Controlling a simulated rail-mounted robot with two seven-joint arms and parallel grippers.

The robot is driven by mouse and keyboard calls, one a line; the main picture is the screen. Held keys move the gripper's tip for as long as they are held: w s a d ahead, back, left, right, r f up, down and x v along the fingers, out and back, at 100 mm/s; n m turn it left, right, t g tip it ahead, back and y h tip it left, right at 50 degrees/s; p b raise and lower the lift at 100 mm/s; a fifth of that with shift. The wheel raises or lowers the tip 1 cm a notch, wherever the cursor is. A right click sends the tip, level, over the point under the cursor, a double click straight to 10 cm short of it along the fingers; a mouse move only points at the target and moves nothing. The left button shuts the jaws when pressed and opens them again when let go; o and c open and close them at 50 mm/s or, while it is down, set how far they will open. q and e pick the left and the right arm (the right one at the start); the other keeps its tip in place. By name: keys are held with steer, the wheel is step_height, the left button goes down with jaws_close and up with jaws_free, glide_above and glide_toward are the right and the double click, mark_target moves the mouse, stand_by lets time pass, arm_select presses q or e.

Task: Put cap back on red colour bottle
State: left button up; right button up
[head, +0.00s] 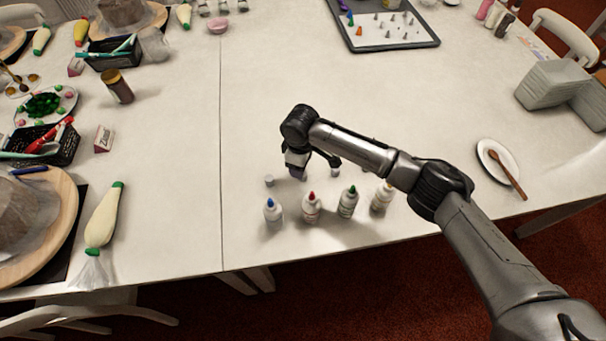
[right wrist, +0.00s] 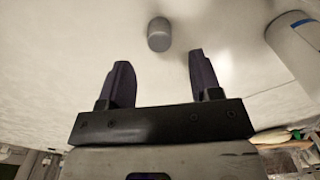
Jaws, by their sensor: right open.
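The red-tipped bottle (head: 311,209) stands upright near the table's front edge, between the blue-tipped bottle (head: 273,213) and the green-tipped bottle (head: 348,203). Small grey caps lie behind the row, one at the left (head: 269,181) and one at the right (head: 335,173). My right gripper (head: 310,168) is low over the table behind the bottles. In the right wrist view its fingers (right wrist: 161,65) are apart and empty, with a grey cap (right wrist: 159,35) just beyond the gap. Part of a white bottle (right wrist: 296,48) shows at the right there. My left gripper is out of view.
A pale-tipped bottle (head: 381,199) ends the row at the right, close to my arm. A piping bag (head: 104,220) lies left. The table's middle (head: 250,120) is clear.

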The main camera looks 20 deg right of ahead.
steer(key=f, duration=0.1)
steer(key=f+b, duration=0.1)
steer(key=f, duration=0.1)
steer(key=f+b, duration=0.1)
steer(key=f, duration=0.1)
steer(key=shift+s+d+f, duration=0.1)
steer(key=shift+s+d, duration=0.2)
steer(key=c, duration=1)
